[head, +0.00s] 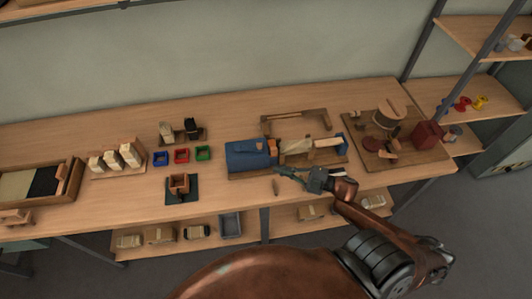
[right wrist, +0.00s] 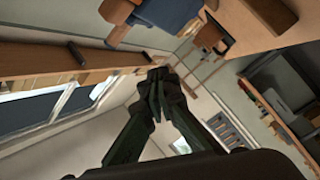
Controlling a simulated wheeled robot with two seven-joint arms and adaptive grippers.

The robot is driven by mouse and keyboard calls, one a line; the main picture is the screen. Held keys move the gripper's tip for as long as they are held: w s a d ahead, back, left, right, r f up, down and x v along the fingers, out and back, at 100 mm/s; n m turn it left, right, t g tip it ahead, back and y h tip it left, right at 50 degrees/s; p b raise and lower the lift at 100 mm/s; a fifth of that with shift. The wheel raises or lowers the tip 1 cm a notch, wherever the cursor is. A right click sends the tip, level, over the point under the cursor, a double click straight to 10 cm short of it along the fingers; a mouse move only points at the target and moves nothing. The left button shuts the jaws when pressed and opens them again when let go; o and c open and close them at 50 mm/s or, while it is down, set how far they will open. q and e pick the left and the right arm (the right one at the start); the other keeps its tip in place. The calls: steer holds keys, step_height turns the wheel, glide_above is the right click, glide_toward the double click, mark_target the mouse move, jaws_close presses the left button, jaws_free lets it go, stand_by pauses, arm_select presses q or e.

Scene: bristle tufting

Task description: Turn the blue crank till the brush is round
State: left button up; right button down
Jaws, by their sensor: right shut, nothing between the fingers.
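A blue boxy machine (head: 247,156) stands on a wooden base near the middle of the bench. To its right lie a pale tapering tuft (head: 296,146) and a light wooden bar (head: 327,142), with a small blue part (head: 342,142) at the far end. I cannot tell which blue part is the crank, nor whether the tuft is round. My right gripper (head: 281,171) is shut and empty, just in front of the machine's base, pointing left. In the right wrist view its fingertips (right wrist: 158,77) meet, and a blue part (right wrist: 172,15) shows beyond them. My left gripper is out of view.
A small wooden peg (head: 275,187) lies near the bench front. Red, blue and green trays (head: 182,156) stand left of the machine. A wooden frame (head: 297,120) lies behind.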

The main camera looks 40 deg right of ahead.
steer(key=s+d+r+n+t+h+b, duration=0.1)
steer(key=s+n+t+h+b, duration=0.1)
steer(key=s+n+h, duration=0.15)
steer(key=h, duration=0.1)
glide_toward(260, 146)
steer(key=w+a, duration=0.4)
steer(key=w, duration=0.1)
steer(key=shift+w+d+f, duration=0.15)
steer(key=shift+w+d, duration=0.25)
steer(key=shift+w, duration=0.05)
steer(key=shift+d+y+b, duration=0.15)
steer(key=shift+y+b, duration=0.1)
steer(key=shift+b, duration=0.1)
steer(key=shift+w+d+f+n+y, duration=0.1)
steer(key=shift+w+d+n+y, duration=0.1)
steer(key=shift+n+y, duration=0.15)
steer(key=shift+w+d+g+y+b, duration=0.2)
steer(key=shift+g+y+b, duration=0.1)
steer(key=shift+b, duration=0.1)
